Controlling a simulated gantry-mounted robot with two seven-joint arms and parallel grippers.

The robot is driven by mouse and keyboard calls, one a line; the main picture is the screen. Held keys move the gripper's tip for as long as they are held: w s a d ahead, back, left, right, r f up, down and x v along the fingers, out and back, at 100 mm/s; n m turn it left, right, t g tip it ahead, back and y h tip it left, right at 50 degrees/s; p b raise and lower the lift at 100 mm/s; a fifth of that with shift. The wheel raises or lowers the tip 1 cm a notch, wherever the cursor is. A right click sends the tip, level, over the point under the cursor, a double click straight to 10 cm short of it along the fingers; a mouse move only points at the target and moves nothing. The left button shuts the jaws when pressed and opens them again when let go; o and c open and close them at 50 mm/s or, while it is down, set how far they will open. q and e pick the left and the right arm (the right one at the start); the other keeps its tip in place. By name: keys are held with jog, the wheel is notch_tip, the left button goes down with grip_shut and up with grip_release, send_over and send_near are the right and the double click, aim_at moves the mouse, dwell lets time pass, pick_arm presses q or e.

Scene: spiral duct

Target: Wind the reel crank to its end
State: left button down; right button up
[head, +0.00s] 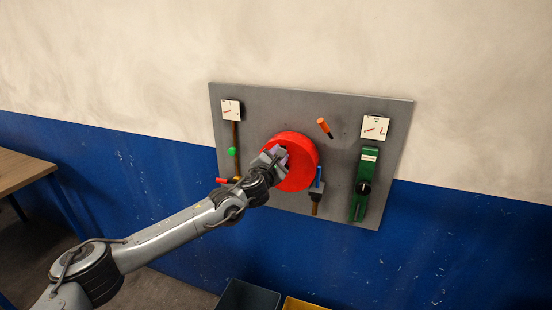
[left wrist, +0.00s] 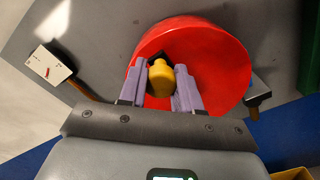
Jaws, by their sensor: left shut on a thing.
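The red reel (head: 304,166) is mounted on a grey wall board and also fills the middle of the left wrist view (left wrist: 215,75). My left gripper (head: 278,154) is in front of the reel's left part in the head view. In the left wrist view its purple fingers (left wrist: 160,80) stand on either side of the yellow crank handle (left wrist: 160,77) and are shut on it. A dark piece of the crank shows behind the handle, mostly hidden. The handle is hidden by the gripper in the head view. My right gripper is in neither view.
The grey board (head: 290,108) also carries an orange handle (head: 323,125), a green lever unit (head: 363,185), a green knob (head: 231,151), a red-tipped handle (head: 221,180) and white cards (head: 375,127). A dark bin (head: 248,297) and yellow bin (head: 303,304) stand below. A table (head: 22,170) is at left.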

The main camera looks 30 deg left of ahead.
pick_arm(q)
jog(key=shift+d, duration=0.1)
dwell(0.3)
jog(key=c, duration=0.8)
grip_release()
jog(key=shift+s, duration=0.1)
jog(key=s, duration=0.3)
jog(key=s+d+b, duration=0.1)
jog(key=s, duration=0.3)
jog(key=s+b, duration=0.1)
jog(key=s, duration=0.2)
jog(key=shift+s+d, duration=0.25)
